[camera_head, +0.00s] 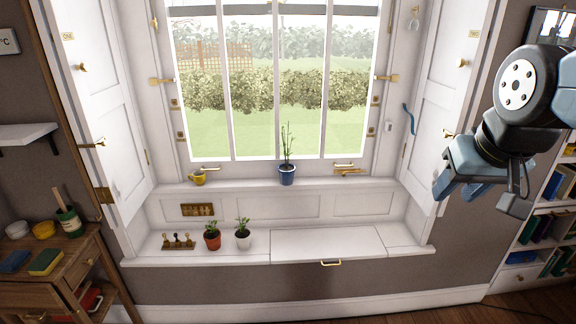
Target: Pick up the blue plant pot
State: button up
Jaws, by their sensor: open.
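The blue plant pot (287,175) stands upright on the white upper window ledge, near the middle of the window. A tall thin green plant grows from it. My gripper (458,193) is at the right of the picture, in front of the right shutter and well apart from the pot. Its blue-grey fingers point down and to the left. It is open and holds nothing that I can see.
Below, on the window seat (325,245), stand a terracotta pot (212,241), a white pot (243,241) and a hook rack (178,243). A bookcase (538,235) stands right.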

aim_at(286, 170)
jog(key=z, duration=0.1)
jog(key=i, duration=1.25)
jog(key=u, duration=2)
jog(key=k, duration=0.9)
jog(key=u, duration=0.15)
jog(key=i, duration=0.9)
jog(key=z, duration=0.1)
